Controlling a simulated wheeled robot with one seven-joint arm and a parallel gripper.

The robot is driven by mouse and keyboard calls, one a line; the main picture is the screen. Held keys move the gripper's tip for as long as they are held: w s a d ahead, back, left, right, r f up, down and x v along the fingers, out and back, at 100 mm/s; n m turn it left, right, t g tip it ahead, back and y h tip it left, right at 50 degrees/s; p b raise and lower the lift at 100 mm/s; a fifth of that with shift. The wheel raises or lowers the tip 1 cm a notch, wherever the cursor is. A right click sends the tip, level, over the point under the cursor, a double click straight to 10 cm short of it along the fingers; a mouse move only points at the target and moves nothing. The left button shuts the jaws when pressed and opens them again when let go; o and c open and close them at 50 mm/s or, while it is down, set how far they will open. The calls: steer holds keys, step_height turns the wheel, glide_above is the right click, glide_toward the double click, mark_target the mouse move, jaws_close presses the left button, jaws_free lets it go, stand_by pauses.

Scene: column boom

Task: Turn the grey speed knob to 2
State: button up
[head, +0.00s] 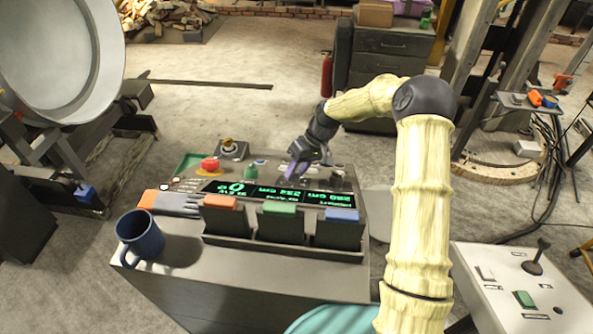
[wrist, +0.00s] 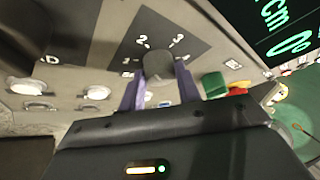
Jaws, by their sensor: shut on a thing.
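The grey speed knob (wrist: 158,64) stands on a dark dial plate (wrist: 200,42) in the wrist view, with the figures 1, 2 and 3 legible around it. I cannot make out a pointer mark on it, so its setting is unclear. My gripper (wrist: 158,80) has its two purple fingers on either side of the knob and is shut on it. In the head view my gripper (head: 291,172) reaches down onto the back right of the console (head: 300,277), behind the display, and the knob is not clear there.
A green-lit display (head: 278,193) lies just in front of my gripper. Orange, green and blue-topped levers (head: 279,220) stand nearer. A red button (head: 210,164) and green button (head: 250,172) are to the left. A blue mug (head: 140,235) and a glove (head: 172,202) lie at left.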

steer(key=shift+s+f, duration=0.1)
stand_by(0.3)
steer(key=o, duration=1)
steer(key=shift+w+d+r, duration=0.2)
steer(key=shift+d+r, duration=0.05)
steer(key=shift+r, duration=0.25)
steer(key=b+v, duration=0.3)
steer(key=v, duration=1.3)
steer(key=shift+d+r+b, duration=0.15)
steer(key=shift+d+b, duration=0.1)
steer(key=shift+b, duration=0.1)
